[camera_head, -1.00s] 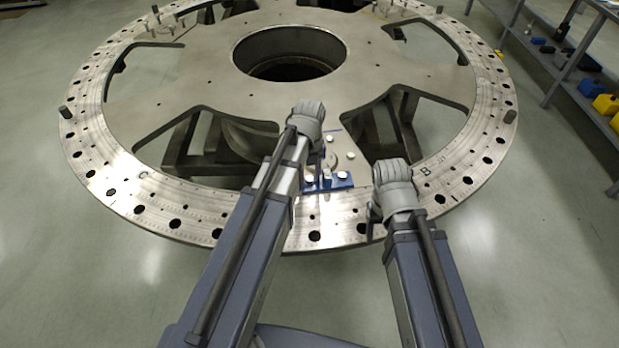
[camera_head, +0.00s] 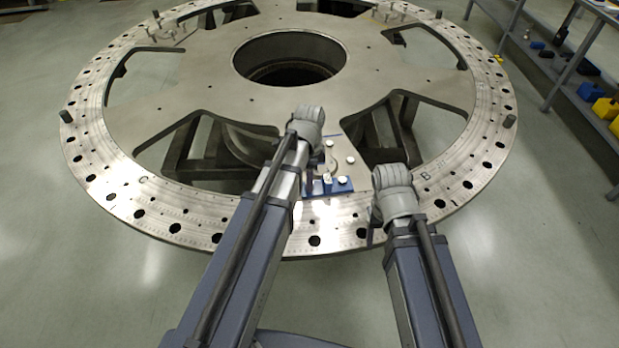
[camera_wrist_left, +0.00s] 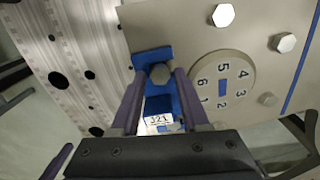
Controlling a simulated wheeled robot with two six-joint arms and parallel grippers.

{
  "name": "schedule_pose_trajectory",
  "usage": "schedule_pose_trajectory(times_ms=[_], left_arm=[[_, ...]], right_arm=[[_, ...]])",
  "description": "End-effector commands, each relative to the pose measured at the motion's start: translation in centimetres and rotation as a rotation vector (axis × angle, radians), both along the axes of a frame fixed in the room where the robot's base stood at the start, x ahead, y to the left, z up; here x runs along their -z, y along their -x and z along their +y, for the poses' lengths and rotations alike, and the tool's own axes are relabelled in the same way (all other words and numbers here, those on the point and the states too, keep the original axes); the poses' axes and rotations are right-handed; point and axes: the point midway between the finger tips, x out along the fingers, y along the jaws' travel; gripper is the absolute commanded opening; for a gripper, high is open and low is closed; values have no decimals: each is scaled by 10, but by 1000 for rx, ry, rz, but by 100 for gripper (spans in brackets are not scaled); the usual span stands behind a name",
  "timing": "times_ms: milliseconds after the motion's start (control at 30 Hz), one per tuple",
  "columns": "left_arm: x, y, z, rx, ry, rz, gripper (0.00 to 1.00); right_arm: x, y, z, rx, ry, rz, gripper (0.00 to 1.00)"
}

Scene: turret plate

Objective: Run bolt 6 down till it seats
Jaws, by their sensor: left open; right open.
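In the head view the blue bracket (camera_head: 342,186) lies by the ring's near edge. My right gripper (camera_head: 371,228) is open and empty over the ring.
The large steel turret ring (camera_head: 180,210) has rows of holes and wide cut-outs with open space below. A shelf (camera_head: 590,115) with yellow and blue items is at the right. The floor around is clear.

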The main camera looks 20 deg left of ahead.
Motion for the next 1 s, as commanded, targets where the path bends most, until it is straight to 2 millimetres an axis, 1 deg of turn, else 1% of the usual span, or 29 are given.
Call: schedule_pose_trajectory(times_ms=[100, 700, 900, 1000], left_arm=[[0, 0, 0, -166, 0, 0, 45], [0, 0, 0, -1029, 0, 0, 45], [0, 0, 0, -1267, 0, 0, 45], [0, 0, 0, -1352, 0, 0, 45]], right_arm=[[0, 0, 0, 0, 0, 0, 62], [0, 0, 0, 0, 0, 0, 62], [0, 0, 0, 0, 0, 0, 62], [0, 0, 0, 0, 0, 0, 62]])
